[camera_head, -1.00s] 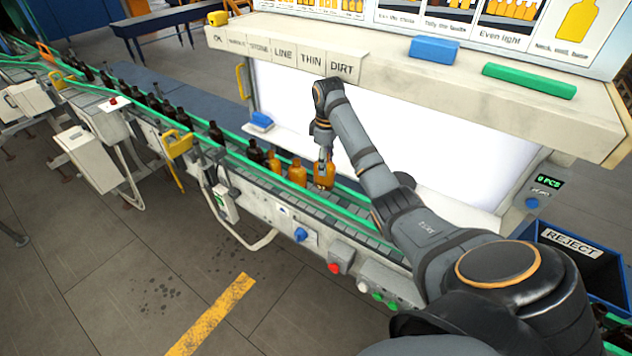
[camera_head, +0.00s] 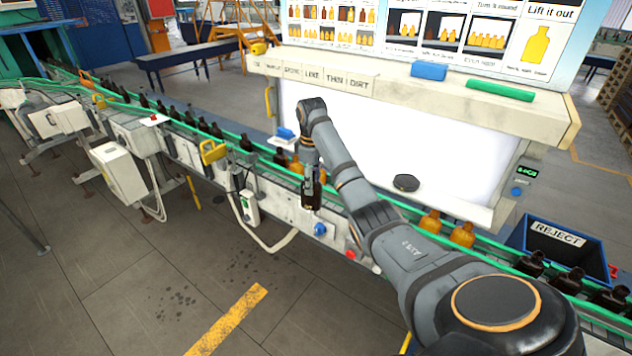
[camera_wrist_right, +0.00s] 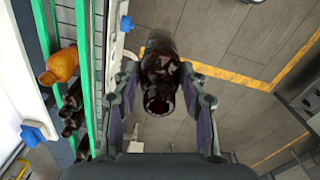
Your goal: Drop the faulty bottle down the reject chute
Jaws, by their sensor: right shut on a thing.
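My right gripper (camera_head: 312,178) is shut on a bottle (camera_head: 312,198), which looks dark brown here. It holds the bottle in the air on the near side of the conveyor, clear of the belt. In the right wrist view the bottle (camera_wrist_right: 160,82) is between the two fingers (camera_wrist_right: 162,105), its open mouth facing the camera, with floor behind it. The reject chute (camera_head: 515,238) is a blue open box labelled REJECT at the right, beyond the belt and well away from the gripper. Its inside is partly hidden. My left gripper is not in view.
The conveyor with green rails (camera_head: 230,150) carries several dark bottles. Amber bottles (camera_head: 462,234) stand in front of the bright light panel (camera_head: 450,160). A shelf (camera_head: 420,88) with a blue block (camera_head: 429,70) and a green block (camera_head: 500,91) overhangs it. Floor in front is clear.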

